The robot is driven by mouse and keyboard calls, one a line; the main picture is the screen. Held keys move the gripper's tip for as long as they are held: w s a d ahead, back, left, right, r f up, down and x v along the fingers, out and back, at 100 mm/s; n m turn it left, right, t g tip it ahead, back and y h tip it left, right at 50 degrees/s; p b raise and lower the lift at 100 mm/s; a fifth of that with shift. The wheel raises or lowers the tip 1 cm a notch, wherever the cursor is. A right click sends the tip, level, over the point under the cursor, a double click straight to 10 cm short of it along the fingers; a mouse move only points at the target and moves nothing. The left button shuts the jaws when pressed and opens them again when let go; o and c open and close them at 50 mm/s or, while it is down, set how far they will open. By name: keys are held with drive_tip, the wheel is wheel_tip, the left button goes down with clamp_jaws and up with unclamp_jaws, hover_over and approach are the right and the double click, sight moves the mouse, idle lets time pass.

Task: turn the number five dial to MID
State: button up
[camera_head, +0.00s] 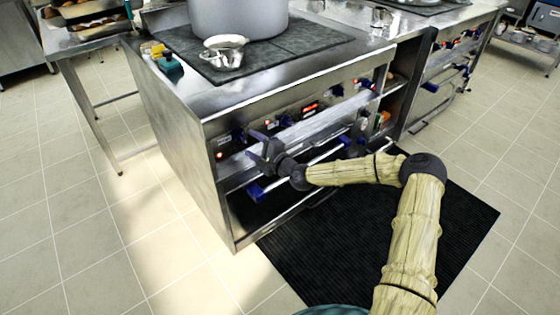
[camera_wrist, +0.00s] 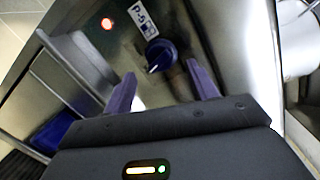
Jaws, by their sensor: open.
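A dark blue dial (camera_wrist: 160,55) with a pale pointer line sits on the steel front panel in the wrist view. A small white label with dark marks (camera_wrist: 144,18) is beside it, too small to read surely. My gripper (camera_wrist: 160,72) is open, its two purple fingers spread on either side of the dial in that view, with nothing held. Whether they touch the dial, I cannot tell. In the head view my gripper (camera_head: 256,146) is at the left part of the stove front panel (camera_head: 290,118), close to a blue dial (camera_head: 238,136). Dial numbers are unreadable there.
A red light (camera_wrist: 107,23) glows near the dial. A rail (camera_head: 322,119) runs along the stove front below the panel. A large pot (camera_head: 238,18) and a small metal pot (camera_head: 225,55) stand on top. A black mat (camera_head: 300,262) lies on the floor in front.

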drive_tip(key=p+v, duration=0.1)
drive_tip(key=v, duration=1.2)
drive_tip(key=shift+s+d, duration=0.25)
drive_tip(key=shift+s, duration=0.05)
drive_tip(key=shift+a+f, duration=0.1)
drive_tip(key=s+a+f+n+g+h, duration=0.2)
drive_tip(key=s+f+n+g+h, duration=0.2)
drive_tip(key=s+f+n+g, duration=0.45)
drive_tip(key=s+d+r+n+g+h, duration=0.1)
drive_tip(key=s+d+r+n+h, duration=0.3)
drive_tip(key=s+r, duration=0.4)
drive_tip(key=s+d+r+n+g+h, duration=0.1)
drive_tip(key=s+d+r+h, duration=0.3)
drive_tip(key=s+d+r, duration=0.35)
drive_tip(key=w+p+v, duration=0.3)
drive_tip(key=p+v, duration=1)
drive_tip(key=w+d+r+p+v, duration=0.1)
drive_tip(key=w+p+v, duration=0.2)
drive_tip(key=p+v, duration=1)
drive_tip(key=shift+a+r+p, duration=0.35)
drive_tip(key=shift+r+p, duration=0.05)
drive_tip(key=shift+p, duration=0.4)
